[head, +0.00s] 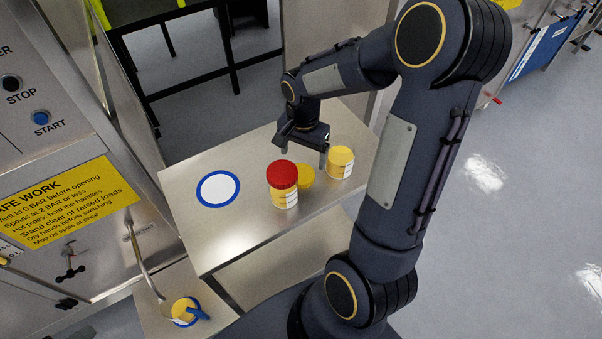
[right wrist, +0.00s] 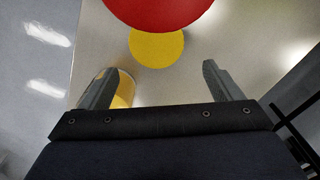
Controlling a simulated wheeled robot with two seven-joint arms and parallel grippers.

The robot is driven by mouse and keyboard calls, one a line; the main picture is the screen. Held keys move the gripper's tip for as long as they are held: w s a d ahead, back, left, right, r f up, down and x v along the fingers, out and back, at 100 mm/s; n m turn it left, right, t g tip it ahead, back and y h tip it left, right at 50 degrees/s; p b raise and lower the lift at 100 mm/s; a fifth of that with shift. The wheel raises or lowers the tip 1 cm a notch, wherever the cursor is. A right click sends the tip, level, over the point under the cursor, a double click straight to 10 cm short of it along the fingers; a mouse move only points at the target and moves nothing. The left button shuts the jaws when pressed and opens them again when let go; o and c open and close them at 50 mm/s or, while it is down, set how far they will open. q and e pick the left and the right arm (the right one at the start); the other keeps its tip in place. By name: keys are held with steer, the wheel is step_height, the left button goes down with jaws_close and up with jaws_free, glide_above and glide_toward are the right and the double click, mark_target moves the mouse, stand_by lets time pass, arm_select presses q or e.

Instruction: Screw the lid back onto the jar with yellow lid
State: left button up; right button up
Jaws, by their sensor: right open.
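The yellow lid (head: 305,177) lies flat on the steel table; it also shows in the right wrist view (right wrist: 157,48). A clear jar (head: 340,161) with yellow contents and a white label stands upright, without a lid, to the right of it. In the right wrist view the jar (right wrist: 125,90) is partly hidden behind a finger. My right gripper (head: 304,152) is open and empty, above the table just behind the yellow lid and left of the jar. It also shows in the right wrist view (right wrist: 158,88). My left gripper is not in view.
A jar with a red lid (head: 282,175) stands close to the left of the yellow lid. A white disc with a blue rim (head: 218,188) marks the table's left part. A lower shelf holds a yellow-filled container (head: 183,309) with a blue handle. The table between is clear.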

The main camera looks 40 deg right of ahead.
mark_target(304, 169)
step_height(304, 169, down, 5)
steer(key=shift+s+f, duration=0.1)
steer(key=shift+s, duration=0.05)
stand_by(0.4)
steer(key=c, duration=1)
